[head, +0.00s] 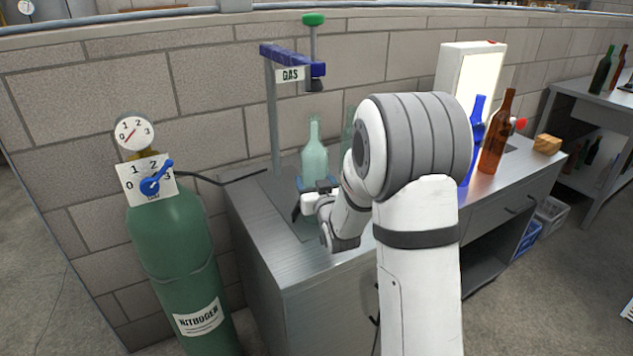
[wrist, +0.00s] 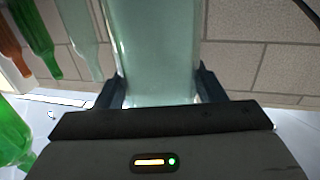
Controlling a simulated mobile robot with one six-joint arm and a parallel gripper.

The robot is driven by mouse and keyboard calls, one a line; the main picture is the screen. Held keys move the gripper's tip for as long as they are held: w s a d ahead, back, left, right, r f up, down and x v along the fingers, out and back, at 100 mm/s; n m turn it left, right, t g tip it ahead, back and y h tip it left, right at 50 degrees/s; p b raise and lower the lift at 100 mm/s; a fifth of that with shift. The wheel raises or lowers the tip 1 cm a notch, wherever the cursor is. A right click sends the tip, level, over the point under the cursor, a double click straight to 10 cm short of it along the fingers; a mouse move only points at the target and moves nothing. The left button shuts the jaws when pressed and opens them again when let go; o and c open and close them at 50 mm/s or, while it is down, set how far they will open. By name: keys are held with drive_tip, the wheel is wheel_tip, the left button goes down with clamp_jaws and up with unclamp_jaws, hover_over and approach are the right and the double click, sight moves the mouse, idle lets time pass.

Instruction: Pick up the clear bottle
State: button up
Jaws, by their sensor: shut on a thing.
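The clear bottle (head: 314,155), pale greenish glass, stands upright at the gas stand on the metal counter (head: 300,262). My gripper (head: 318,187) is shut around its lower body. In the wrist view the clear bottle (wrist: 155,45) fills the space between the two dark fingers, one on each side. Its base is hidden by my gripper in the head view, so I cannot tell whether it touches the surface below.
A second pale bottle (head: 348,128) stands just right, partly behind my arm. Above the held bottle is the gas arm with its GAS sign (head: 290,74). A green nitrogen cylinder (head: 175,255) stands left. Blue (head: 472,140) and brown (head: 496,135) bottles stand right, by a lit panel.

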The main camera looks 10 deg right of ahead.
drive_tip(key=c, duration=0.6)
drive_tip(key=shift+r, duration=0.15)
wheel_tip(320, 180, up, 4)
drive_tip(key=shift+f, duration=0.25)
drive_tip(key=b, duration=0.6)
approach(318, 174)
drive_tip(key=f, duration=0.1)
drive_tip(key=s+b, duration=0.4)
drive_tip(key=shift+s+d+r+b, duration=0.15)
drive_tip(key=shift+s+d+b, duration=0.15)
drive_tip(key=shift+b, duration=0.05)
